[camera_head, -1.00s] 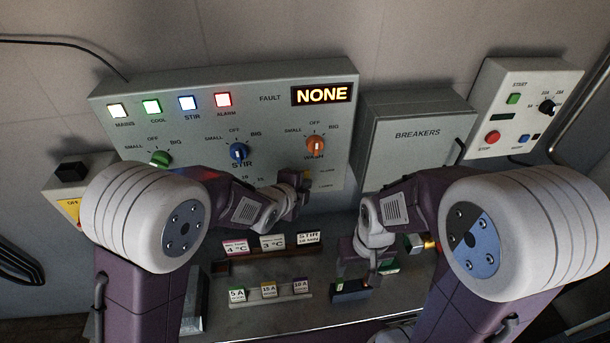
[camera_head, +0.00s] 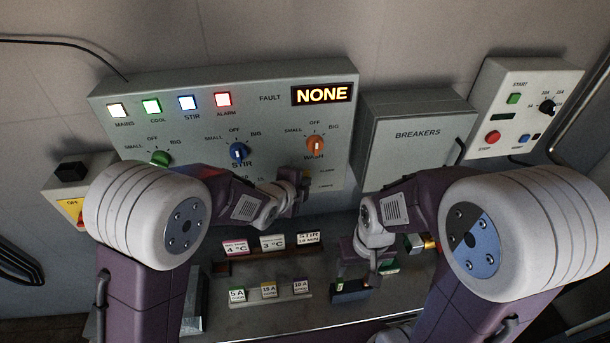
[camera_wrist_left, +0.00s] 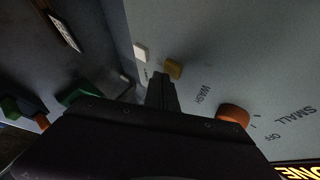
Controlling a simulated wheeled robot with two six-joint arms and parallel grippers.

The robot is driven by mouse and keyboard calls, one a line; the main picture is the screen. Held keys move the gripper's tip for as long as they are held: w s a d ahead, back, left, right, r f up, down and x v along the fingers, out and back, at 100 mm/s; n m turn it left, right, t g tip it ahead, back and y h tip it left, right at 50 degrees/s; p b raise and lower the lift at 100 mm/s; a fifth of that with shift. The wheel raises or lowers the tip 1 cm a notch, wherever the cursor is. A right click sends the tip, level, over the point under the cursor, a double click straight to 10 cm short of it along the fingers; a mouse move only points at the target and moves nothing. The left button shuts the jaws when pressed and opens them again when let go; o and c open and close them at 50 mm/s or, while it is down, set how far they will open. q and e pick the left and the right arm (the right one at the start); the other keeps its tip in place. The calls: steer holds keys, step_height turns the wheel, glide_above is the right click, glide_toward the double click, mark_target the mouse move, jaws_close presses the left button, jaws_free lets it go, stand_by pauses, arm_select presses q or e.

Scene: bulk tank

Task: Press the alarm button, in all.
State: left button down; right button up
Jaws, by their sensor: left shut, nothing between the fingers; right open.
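The grey control panel (camera_head: 270,80) has a lit red ALARM lamp (camera_head: 223,99) and a fault display (camera_head: 322,94) reading NONE. A yellow button (camera_wrist_left: 173,69) and a white button (camera_wrist_left: 140,52) show in the left wrist view. My right gripper (camera_head: 358,276) is open, low over the bench.
The orange WASH knob (camera_head: 315,145) is just above my left gripper. The blue STIR knob (camera_head: 238,152) and green knob (camera_head: 160,158) are further left. A breaker box (camera_head: 418,135) stands to the right. Label cards (camera_head: 272,242) and fuses (camera_head: 269,289) are on the bench below.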

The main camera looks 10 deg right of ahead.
arm_select(q)
steer(key=shift+w, duration=0.4)
stand_by(0.4)
stand_by(0.4)
steer(key=shift+s+b, duration=0.6)
steer(key=shift+s, duration=0.25)
steer(key=s+b, duration=0.2)
steer(key=s, duration=0.3)
stand_by(0.5)
